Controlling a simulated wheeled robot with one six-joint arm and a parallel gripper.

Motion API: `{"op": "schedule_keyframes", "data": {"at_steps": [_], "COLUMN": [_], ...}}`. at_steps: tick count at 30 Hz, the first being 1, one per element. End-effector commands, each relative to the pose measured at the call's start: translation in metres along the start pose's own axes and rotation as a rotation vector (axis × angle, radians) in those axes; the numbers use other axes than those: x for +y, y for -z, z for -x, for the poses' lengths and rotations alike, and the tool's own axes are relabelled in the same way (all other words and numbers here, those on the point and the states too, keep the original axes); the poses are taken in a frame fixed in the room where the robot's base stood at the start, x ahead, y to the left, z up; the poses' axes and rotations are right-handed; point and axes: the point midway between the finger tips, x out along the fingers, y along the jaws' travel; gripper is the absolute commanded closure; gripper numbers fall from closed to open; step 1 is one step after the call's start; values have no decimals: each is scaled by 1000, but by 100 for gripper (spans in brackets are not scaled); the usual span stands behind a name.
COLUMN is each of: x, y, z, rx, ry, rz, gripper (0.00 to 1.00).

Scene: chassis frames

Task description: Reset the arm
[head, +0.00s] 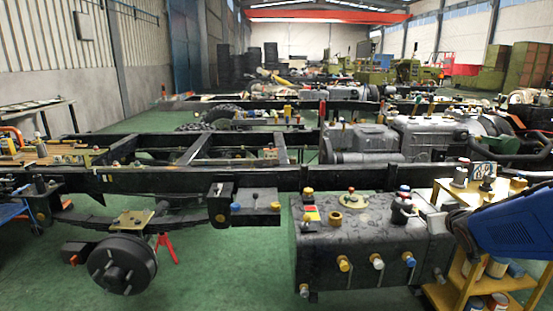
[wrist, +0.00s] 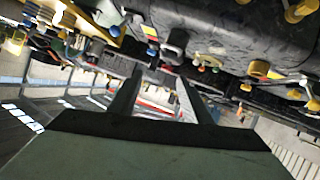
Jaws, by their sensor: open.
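My gripper (wrist: 156,98) shows in the wrist view with its two dark fingers apart and nothing between them. Its tips point towards the chassis parts, which appear upside down and tilted there. In the head view a blue link of my arm (head: 518,222) enters from the right edge, beside the yellow shelf. The gripper itself is not visible in the head view.
A dark tank (head: 325,262) with coloured caps hangs on the near chassis rail (head: 150,181). A wheel hub (head: 122,264) is at the left. A yellow shelf (head: 462,294) with cans stands close to my arm. Green floor (head: 235,268) shows between hub and tank.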

Motion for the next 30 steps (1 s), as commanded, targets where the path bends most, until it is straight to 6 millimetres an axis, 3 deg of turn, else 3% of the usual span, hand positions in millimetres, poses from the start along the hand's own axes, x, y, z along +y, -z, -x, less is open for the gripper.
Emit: {"op": "schedule_keyframes", "data": {"at_steps": [4, 11, 24, 30], "x": [-18, -52, -133, -152], "y": [-8, -38, -119, -141], "z": [40, 107, 255, 295], "rx": [-99, -278, -623, -708], "ry": [-29, -22, 176, 253], "rz": [-15, -49, -77, -69], "gripper": [56, 56, 56, 56]}}
